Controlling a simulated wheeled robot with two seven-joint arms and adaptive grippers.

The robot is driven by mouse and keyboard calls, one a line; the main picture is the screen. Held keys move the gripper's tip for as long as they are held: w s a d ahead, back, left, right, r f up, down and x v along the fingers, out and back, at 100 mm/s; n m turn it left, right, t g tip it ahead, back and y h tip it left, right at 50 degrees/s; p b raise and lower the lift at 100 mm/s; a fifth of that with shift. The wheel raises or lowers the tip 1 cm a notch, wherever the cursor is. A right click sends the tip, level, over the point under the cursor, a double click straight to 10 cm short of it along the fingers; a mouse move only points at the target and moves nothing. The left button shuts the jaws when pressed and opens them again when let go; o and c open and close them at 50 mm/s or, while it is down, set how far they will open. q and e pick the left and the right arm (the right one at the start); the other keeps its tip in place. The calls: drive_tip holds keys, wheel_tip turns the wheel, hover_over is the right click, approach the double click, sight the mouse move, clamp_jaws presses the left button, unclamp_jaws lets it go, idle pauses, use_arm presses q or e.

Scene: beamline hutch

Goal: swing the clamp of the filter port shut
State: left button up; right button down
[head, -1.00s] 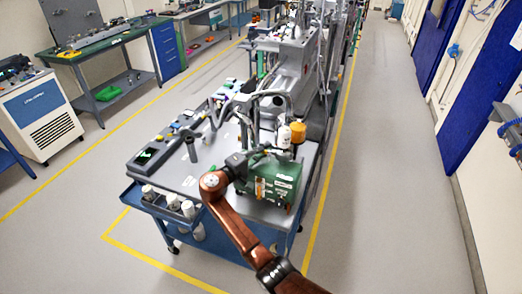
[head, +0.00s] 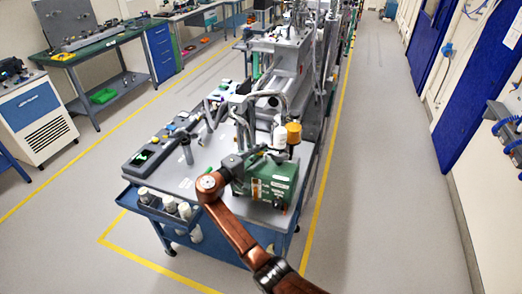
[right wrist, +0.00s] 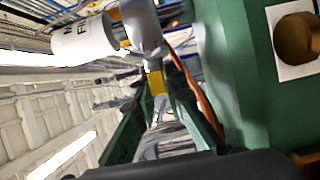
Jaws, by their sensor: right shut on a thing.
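The green pump box (head: 283,190) stands on the near end of the cart. A white filter bottle (head: 279,138) stands at its back and also shows in the right wrist view (right wrist: 84,41), beside a grey port fitting (right wrist: 141,22). My right gripper (head: 264,151) reaches over the top of the box towards the filter. In the right wrist view its green fingers (right wrist: 165,132) close around a small silvery piece, seemingly the filter port's clamp, with a yellow part at its far end. The grip is partly hidden and blurred. My left gripper is not in view.
Hoses and metal equipment (head: 285,80) rise behind. A tray of white bottles (head: 168,207) hangs on the cart's left end. The floor right of the cart (head: 375,180) is clear.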

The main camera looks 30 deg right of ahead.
drive_tip(key=c, duration=2)
unclamp_jaws()
drive_tip(key=shift+o, duration=0.2)
drive_tip(key=v, duration=1.2)
